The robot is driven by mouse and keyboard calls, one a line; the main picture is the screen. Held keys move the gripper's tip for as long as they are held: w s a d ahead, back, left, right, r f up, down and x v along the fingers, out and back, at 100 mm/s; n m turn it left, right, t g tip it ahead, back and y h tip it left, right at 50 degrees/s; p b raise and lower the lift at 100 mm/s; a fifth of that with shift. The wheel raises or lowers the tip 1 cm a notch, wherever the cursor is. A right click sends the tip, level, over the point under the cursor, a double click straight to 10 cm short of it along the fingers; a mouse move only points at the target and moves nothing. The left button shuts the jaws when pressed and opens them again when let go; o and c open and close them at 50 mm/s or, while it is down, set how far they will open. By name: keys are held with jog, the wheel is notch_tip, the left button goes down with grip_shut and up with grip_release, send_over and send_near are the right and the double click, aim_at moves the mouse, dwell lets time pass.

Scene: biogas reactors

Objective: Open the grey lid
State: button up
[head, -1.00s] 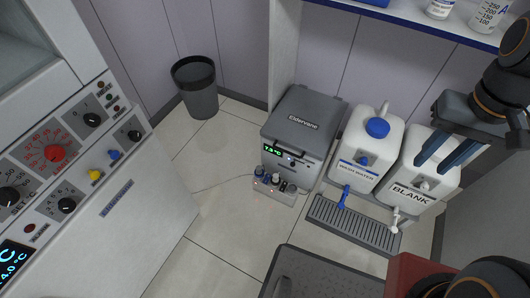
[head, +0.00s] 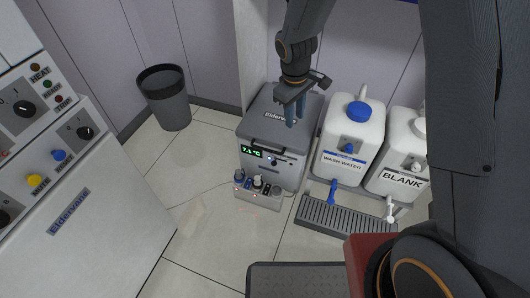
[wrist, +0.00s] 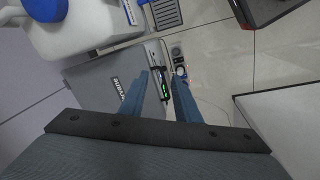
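The grey lid (head: 262,122) is the top of a grey box (head: 262,166) marked Eldervane, with a green display on its front. The lid lies flat and looks closed. A dark handle (head: 270,144) runs along its front edge. My gripper (head: 294,122) points down over the right part of the lid, with its blue fingers apart and nothing between them. In the wrist view, the lid (wrist: 92,82) is left of the open fingers (wrist: 160,80), and the box's display (wrist: 165,87) shows between them. I cannot tell how high the fingers are above the lid.
White containers marked WASH WATER (head: 351,140) and BLANK (head: 400,160) stand right of the box, with a drip tray (head: 345,217) before them. A small vial block (head: 257,197) stands in front. A control cabinet (head: 85,200) is left, a dark bin (head: 165,100) behind.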

aim_at(266, 149)
jog(key=w+a+f+n+b, duration=0.1)
jog(key=w+a+f+b, duration=0.1)
jog(key=f, duration=0.6)
jog(key=w+a+f+n+b, duration=0.2)
jog(key=w+a+f, duration=0.1)
jog(key=f, duration=0.5)
jog(key=w+a+f+n+b, duration=0.2)
jog(key=w+a+f, duration=0.1)
jog(key=f, duration=0.6)
jog(key=shift+w+a+f+t, duration=0.1)
jog(key=shift+w+a+t, duration=0.25)
jog(key=shift+a, duration=0.15)
grip_shut()
